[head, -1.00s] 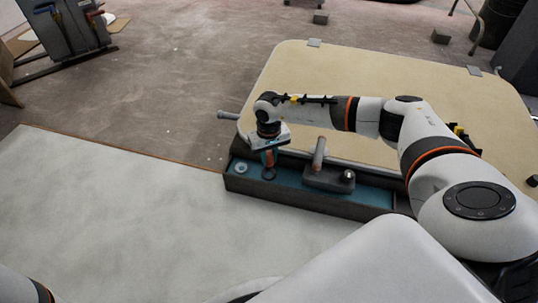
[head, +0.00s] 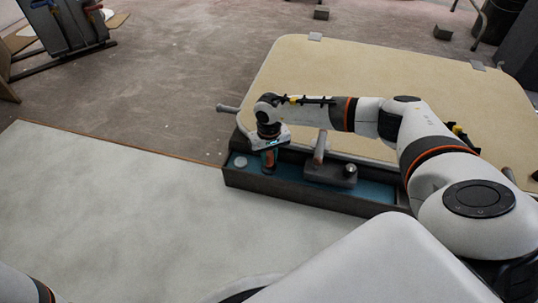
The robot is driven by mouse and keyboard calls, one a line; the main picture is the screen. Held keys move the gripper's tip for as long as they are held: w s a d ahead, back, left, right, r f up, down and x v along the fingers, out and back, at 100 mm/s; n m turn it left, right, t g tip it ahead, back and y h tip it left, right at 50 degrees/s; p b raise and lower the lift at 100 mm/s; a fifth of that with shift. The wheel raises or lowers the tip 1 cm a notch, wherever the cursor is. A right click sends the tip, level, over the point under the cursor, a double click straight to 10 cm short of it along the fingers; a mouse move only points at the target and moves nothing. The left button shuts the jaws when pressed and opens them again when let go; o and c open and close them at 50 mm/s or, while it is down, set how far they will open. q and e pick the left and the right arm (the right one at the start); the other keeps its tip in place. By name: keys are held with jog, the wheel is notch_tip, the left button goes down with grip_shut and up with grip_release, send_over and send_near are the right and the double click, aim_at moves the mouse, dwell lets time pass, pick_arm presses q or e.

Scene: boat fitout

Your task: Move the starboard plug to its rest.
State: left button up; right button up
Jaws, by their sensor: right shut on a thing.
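My right gripper (head: 269,162) points down into the left part of a long dark tray with a blue floor (head: 290,197). Its jaws are shut on a small dark piece (head: 268,170), mostly hidden by the fingers; I cannot tell for certain that it is the starboard plug. A pale round disc or socket (head: 240,162) lies in the tray's left end, just left of the gripper. I cannot make out which feature is the plug's rest. My left gripper is out of view; only a bit of that arm shows at the bottom left.
A dark block (head: 330,174) with an upright grey handle (head: 320,148) and a shiny knob (head: 351,169) sits in the tray, right of the gripper. A cream panel (head: 400,80) lies behind. A grey rod end (head: 228,108) sticks out left. The pale board (head: 110,215) is clear.

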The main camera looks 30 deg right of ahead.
jog(key=shift+f+b, duration=0.65)
jog(key=shift+f, duration=0.3)
jog(key=o, duration=1)
jog(key=shift+o, duration=0.2)
